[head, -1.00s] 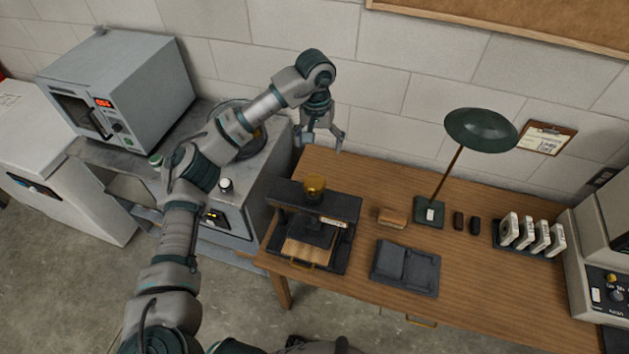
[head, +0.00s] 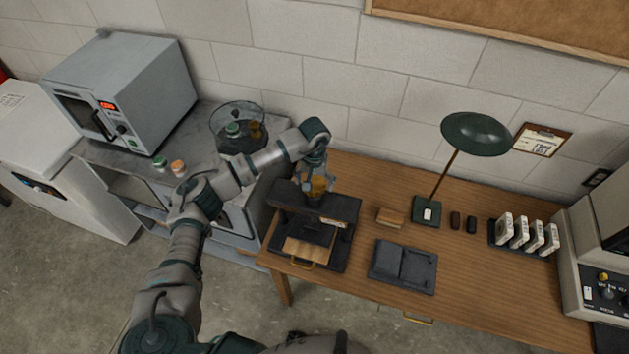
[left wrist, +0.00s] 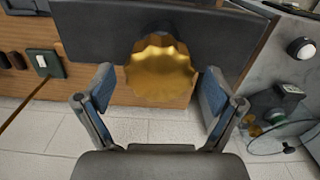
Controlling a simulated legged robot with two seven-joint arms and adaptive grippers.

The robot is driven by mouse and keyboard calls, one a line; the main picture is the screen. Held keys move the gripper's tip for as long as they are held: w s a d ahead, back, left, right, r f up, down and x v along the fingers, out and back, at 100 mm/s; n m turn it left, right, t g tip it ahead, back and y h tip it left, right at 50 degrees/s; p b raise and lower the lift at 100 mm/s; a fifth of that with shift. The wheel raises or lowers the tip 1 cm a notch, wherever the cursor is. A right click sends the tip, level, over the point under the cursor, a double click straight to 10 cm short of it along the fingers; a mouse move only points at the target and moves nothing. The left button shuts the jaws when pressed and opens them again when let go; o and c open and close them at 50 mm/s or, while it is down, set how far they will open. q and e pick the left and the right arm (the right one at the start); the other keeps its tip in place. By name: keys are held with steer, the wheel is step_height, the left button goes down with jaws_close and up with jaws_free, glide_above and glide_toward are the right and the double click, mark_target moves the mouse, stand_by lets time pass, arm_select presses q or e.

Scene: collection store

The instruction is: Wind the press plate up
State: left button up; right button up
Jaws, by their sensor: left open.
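The black press (head: 338,208) stands at the left end of the wooden table, with a brass knob (head: 317,187) on top of its crossbar. Its dark press plate (head: 312,233) shows partly under the crossbar, above a wooden board (head: 306,249); the gap between them is hard to judge. My left gripper (head: 315,193) is over the knob, pointing down. In the left wrist view the scalloped knob (left wrist: 160,70) sits between the two open fingers, with a gap on each side. My right gripper is not in view.
A glass bowl (head: 238,125) and a grey oven (head: 125,95) stand on the left counter.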

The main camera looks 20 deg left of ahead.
arm_select(q)
steer(key=shift+f, duration=0.3)
steer(key=c, duration=1.1)
steer(key=shift+c, duration=0.2)
